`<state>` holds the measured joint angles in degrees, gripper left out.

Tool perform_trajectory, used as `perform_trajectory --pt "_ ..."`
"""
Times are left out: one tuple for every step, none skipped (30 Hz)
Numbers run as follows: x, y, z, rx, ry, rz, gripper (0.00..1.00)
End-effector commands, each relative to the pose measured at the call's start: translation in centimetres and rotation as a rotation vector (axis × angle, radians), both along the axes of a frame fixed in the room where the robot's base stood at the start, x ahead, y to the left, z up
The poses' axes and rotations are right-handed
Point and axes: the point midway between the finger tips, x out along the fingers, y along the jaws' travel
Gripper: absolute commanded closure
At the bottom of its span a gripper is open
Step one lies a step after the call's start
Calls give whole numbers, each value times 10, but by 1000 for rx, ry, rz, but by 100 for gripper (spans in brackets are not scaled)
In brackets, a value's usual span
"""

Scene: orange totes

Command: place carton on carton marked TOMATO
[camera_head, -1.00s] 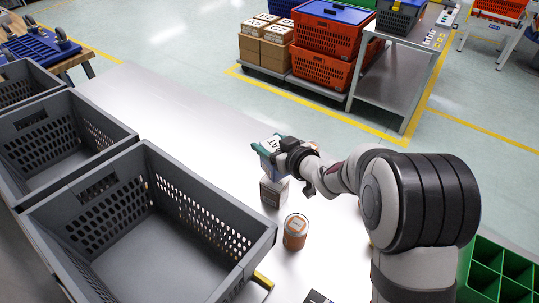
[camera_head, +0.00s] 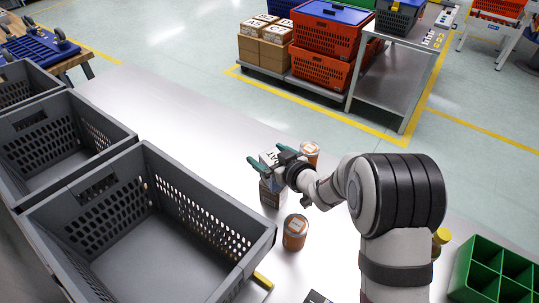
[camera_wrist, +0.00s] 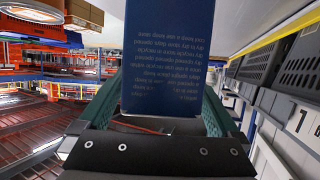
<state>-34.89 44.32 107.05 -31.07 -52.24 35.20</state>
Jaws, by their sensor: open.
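A blue and white carton (camera_head: 267,160) with dark lettering on top appears to rest on a second, greyish carton (camera_head: 271,194) standing on the steel table. I cannot read the lower carton's marking. My gripper (camera_head: 265,153) is open, with its teal fingers on either side of the upper carton. In the wrist view the upper carton's blue face (camera_wrist: 168,50), with small printed text, fills the space between the fingers. The lower carton is hidden there. I cannot tell whether either finger touches the carton.
An orange-brown can (camera_head: 295,232) stands in front of the cartons, and another can (camera_head: 310,152) stands behind. A large grey crate (camera_head: 150,220) is at the left. A green divided bin (camera_head: 495,270) is at the lower right. The table behind the crates is clear.

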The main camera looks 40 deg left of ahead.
Motion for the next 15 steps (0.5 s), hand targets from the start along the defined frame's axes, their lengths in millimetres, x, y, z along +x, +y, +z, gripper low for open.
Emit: perform_trajectory --pt "0 0 2 1 0 0 1" --pt "0 -1 4 1 -1 -1 1" --pt "-1 -6 6 0 0 -2 1" --pt "-3 -10 8 0 0 -2 1" --pt "-5 -16 10 0 0 -3 1" --pt "-9 -24 14 0 -1 -3 1" --pt "-12 -30 17 1 -1 -3 1" --pt "-14 -38 20 0 -1 -4 1" --pt "-18 -46 24 0 -2 -4 1" --pt "-21 -53 27 1 0 -4 1" --pt "-23 -59 30 1 -1 -4 1" --pt "-26 -68 34 2 -1 -4 1" --pt "-29 -73 36 2 -1 -3 1" --pt "-32 -78 38 1 0 -4 1" --pt "-34 -85 41 1 -1 -3 1"
